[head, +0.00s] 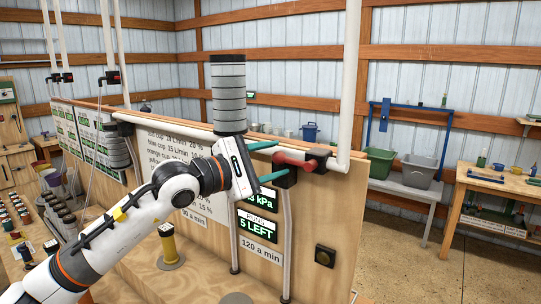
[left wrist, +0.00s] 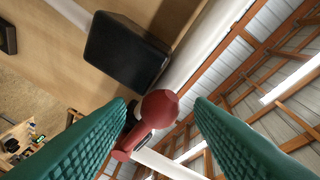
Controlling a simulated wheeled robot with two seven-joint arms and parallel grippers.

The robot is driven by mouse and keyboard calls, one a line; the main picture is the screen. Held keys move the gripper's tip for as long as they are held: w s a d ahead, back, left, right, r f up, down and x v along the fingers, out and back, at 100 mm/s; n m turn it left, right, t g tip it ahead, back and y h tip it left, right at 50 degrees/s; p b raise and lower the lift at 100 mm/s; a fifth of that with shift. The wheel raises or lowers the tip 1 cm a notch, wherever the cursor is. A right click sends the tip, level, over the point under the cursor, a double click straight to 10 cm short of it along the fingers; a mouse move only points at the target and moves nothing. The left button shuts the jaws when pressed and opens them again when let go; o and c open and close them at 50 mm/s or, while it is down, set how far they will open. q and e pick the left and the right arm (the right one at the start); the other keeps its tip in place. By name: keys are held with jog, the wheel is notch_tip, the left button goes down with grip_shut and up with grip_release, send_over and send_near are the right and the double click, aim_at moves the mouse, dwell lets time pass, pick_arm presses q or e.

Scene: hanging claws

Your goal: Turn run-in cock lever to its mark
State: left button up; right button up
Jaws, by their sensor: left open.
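In the left wrist view the lever's round red knob (left wrist: 160,108) lies between the spread fingers, with a visible gap on at least the right side. I cannot tell whether either finger touches it. The mark for the lever cannot be made out. My right gripper is not in view.
The wooden panel (head: 330,215) carries green display signs (head: 258,226) and a small black box (head: 325,256). A grey ribbed cylinder (head: 229,95) stands above my left wrist. A white pipe (head: 351,80) rises right of the lever. Bins and a workbench (head: 500,185) stand farther back.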

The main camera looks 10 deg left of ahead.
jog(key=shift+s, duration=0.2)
pick_arm(q)
grip_shut()
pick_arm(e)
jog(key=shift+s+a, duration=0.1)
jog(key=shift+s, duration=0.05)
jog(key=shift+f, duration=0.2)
pick_arm(q)
jog(key=s+d+r+m+y+b, duration=0.3)
jog(key=d+r+m+y+b, duration=0.2)
jog(key=m, duration=0.9)
jog(key=shift+d+r+g+y, duration=0.3)
jog(key=shift+d+r, duration=0.7)
jog(key=shift+d, duration=0.1)
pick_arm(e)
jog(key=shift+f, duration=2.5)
pick_arm(q)
jog(key=shift+f+m, duration=0.1)
jog(key=shift+m, duration=0.2)
